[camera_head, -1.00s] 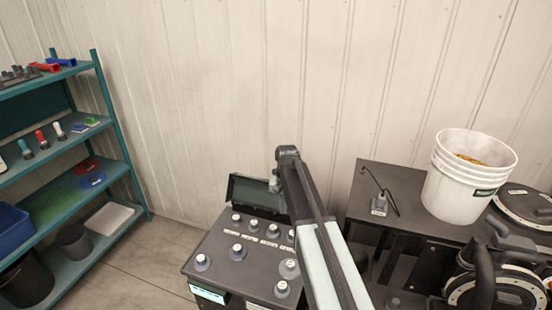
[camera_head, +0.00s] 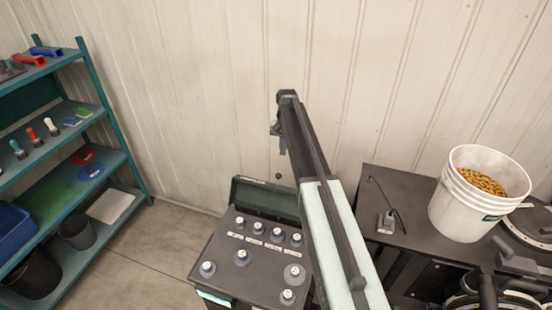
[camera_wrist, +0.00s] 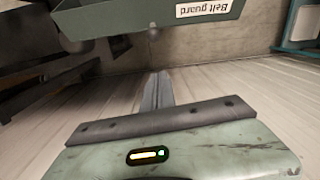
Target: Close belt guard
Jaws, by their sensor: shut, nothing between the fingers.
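The belt guard (camera_head: 265,197) is a dark green, tray-like cover standing raised at the back edge of a dark box with several grey knobs (camera_head: 242,256). In the wrist view, the green guard (camera_wrist: 140,22) crosses the top, with its white "Belt guard" label (camera_wrist: 208,12) upside down. My gripper (camera_head: 279,150) is above the guard, apart from it, in front of the wall. In the wrist view, my gripper's fingers (camera_wrist: 157,90) are together with nothing between them. My arm hides the right end of the guard and part of the box.
A bench (camera_head: 402,190) at right holds a white bucket (camera_head: 460,215) of yellow-brown pieces and a small device with a wire (camera_head: 386,222). A teal shelf (camera_head: 116,130) stands at left. The ribbed wall (camera_head: 200,90) is close behind; floor is clear left of the box.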

